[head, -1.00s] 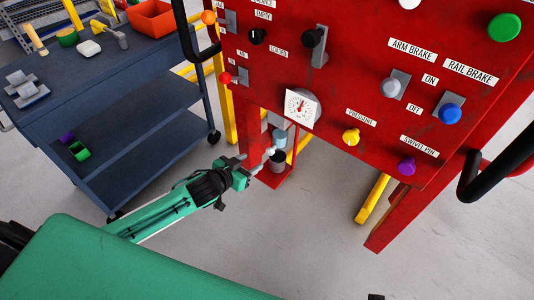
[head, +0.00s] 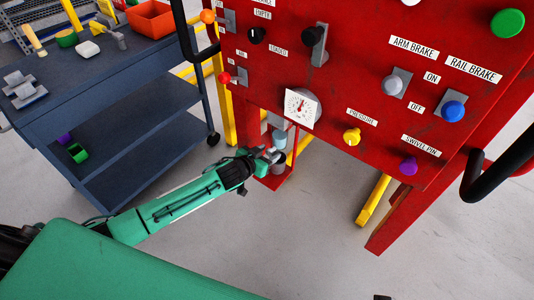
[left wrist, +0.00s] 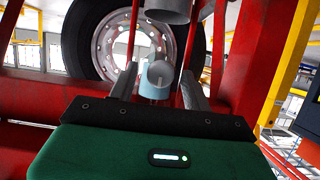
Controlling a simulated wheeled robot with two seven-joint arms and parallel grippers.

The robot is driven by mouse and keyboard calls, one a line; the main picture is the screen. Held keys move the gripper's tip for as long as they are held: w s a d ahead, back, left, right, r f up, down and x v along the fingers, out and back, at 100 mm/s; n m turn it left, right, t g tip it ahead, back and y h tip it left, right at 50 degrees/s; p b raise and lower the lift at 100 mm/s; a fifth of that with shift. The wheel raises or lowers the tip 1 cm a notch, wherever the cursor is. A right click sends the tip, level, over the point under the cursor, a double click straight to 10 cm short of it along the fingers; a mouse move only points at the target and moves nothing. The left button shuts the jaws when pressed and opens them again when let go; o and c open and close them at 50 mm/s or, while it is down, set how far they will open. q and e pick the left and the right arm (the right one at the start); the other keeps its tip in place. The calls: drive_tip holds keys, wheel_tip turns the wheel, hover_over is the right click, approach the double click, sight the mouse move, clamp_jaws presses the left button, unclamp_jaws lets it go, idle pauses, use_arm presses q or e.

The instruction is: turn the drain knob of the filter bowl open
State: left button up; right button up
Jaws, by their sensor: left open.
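The filter bowl (head: 279,139) is a small light-blue cylinder hanging below the red panel, beside the gauge. In the left wrist view a light-blue part (left wrist: 151,92) with a round grey end, which looks like the bowl with its drain knob (left wrist: 160,71), shows between my fingers. I cannot tell whether the fingers touch it. My left gripper (head: 270,155) reaches in from the left, just under the bowl; its fingers (left wrist: 157,78) are apart, one on each side. The knob is not clear in the head view. My right gripper is out of view.
A grey cylinder (left wrist: 168,8) hangs above in the wrist view. A red bracket (head: 281,182) lies under the bowl. The pressure gauge (head: 301,107) and panel knobs are close above. A large wheel (left wrist: 110,40) stands behind. A blue cart (head: 110,90) is at left.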

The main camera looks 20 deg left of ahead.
use_arm(q)
drive_tip(key=c, duration=0.9)
drive_tip(key=shift+c, duration=0.2)
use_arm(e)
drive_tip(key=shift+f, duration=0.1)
